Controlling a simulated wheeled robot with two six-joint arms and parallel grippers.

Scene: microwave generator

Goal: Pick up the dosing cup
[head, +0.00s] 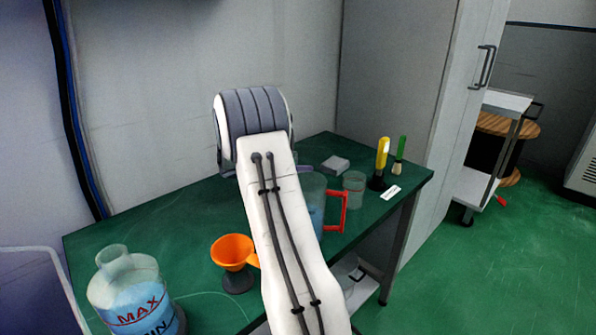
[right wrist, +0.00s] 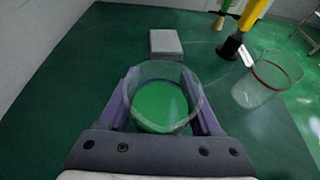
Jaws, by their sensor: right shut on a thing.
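A clear, round dosing cup (right wrist: 163,97) sits between the purple fingers of my right gripper (right wrist: 160,100) in the right wrist view. The fingers press on its two sides, and its open rim faces the camera. A bright green disc shows at its bottom. I cannot tell whether its base touches the table. In the head view my white right arm hides the fingers and most of the cup. My left gripper is in neither view.
On the green table (head: 200,210) a clear beaker with a red line (head: 353,187), a red-handled jug (head: 318,200), yellow-handled tool (head: 382,155) and grey block (head: 335,164) stand right of my arm. An orange funnel (head: 232,250) and large bottle (head: 133,290) stand left.

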